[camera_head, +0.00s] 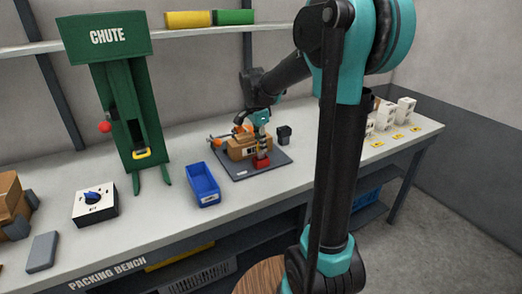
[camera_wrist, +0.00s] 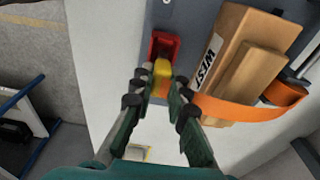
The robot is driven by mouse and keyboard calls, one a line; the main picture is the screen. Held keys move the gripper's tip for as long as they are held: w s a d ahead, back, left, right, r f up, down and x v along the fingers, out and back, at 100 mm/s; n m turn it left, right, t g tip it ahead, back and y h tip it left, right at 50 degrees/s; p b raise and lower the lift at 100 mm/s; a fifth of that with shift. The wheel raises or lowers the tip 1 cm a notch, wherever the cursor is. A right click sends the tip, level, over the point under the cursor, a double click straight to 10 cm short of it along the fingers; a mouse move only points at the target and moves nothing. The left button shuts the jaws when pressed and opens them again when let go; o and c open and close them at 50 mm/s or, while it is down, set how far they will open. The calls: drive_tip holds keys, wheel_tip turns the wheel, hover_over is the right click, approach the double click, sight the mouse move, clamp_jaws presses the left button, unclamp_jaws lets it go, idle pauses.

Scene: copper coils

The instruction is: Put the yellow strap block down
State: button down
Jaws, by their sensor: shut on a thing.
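My gripper (camera_wrist: 163,80) is shut on the yellow strap block (camera_wrist: 162,68) in the wrist view. The block is at the near edge of a red holder (camera_wrist: 156,42); I cannot tell whether they touch. An orange part shows just below the block between the fingers. A brown carton (camera_wrist: 228,50) with an orange strap (camera_wrist: 240,110) lies to the right. In the head view my gripper (camera_head: 262,143) is low over the red holder (camera_head: 261,161), in front of the carton (camera_head: 238,153). The yellow block is not clearly visible there.
The carton and holder are on a dark mat (camera_head: 230,175) on the packing bench (camera_head: 155,200). A blue bin (camera_head: 203,184) stands left of the mat, and a small dark cup (camera_head: 284,135) behind right. The green chute (camera_head: 118,110) is farther left. White boxes (camera_head: 404,111) stand at the right end.

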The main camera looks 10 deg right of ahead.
sight(257, 144)
drive_tip(key=shift+f, duration=1.15)
drive_tip(key=shift+f, duration=0.15)
drive_tip(key=c, duration=1.5)
unclamp_jaws()
drive_tip(key=r, duration=0.4)
drive_tip(key=a+r, duration=0.1)
drive_tip(key=r, duration=0.7)
drive_tip(key=shift+s+a+r, duration=0.15)
drive_tip(key=shift+s+a, duration=0.05)
drive_tip(key=shift+s, duration=0.05)
